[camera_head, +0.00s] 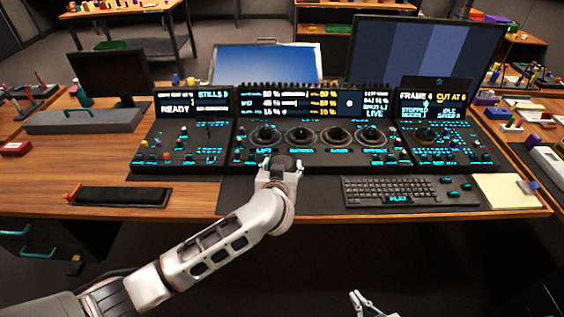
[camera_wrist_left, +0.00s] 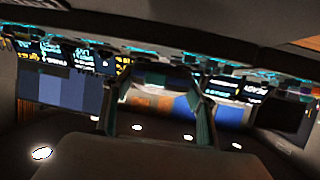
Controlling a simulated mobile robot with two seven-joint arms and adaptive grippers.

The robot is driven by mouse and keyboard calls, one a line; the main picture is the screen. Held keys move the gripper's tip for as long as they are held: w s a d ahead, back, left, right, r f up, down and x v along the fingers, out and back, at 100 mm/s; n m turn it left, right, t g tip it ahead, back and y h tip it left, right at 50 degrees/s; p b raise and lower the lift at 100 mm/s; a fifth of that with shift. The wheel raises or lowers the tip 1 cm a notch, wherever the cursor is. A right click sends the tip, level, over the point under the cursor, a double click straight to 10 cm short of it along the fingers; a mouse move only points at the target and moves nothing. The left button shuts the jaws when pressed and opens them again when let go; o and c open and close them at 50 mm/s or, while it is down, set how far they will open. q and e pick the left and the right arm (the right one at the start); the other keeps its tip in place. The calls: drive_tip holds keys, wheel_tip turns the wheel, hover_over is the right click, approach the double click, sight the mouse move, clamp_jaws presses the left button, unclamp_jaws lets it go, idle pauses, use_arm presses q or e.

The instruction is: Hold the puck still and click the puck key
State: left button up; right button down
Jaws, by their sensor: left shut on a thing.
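My left gripper (camera_head: 284,163) is at the front edge of the control panel, just below its row of trackballs. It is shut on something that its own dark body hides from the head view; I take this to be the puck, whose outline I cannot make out. I cannot identify the puck key among the small lit keys. My right gripper (camera_head: 370,306) shows only in part at the bottom edge, away from the desk.
The control panel (camera_head: 330,157) has several trackballs and lit screens. A keyboard (camera_head: 398,191) lies right of my left gripper, with a yellow notepad (camera_head: 506,191) beyond it. A dark wrist rest (camera_head: 137,196) lies at left. Monitors stand behind the panel.

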use_arm(q)
drive_tip(key=shift+f+b, duration=1.45)
drive_tip(key=shift+f, duration=2.65)
drive_tip(key=shift+f, duration=0.3)
idle(0.5)
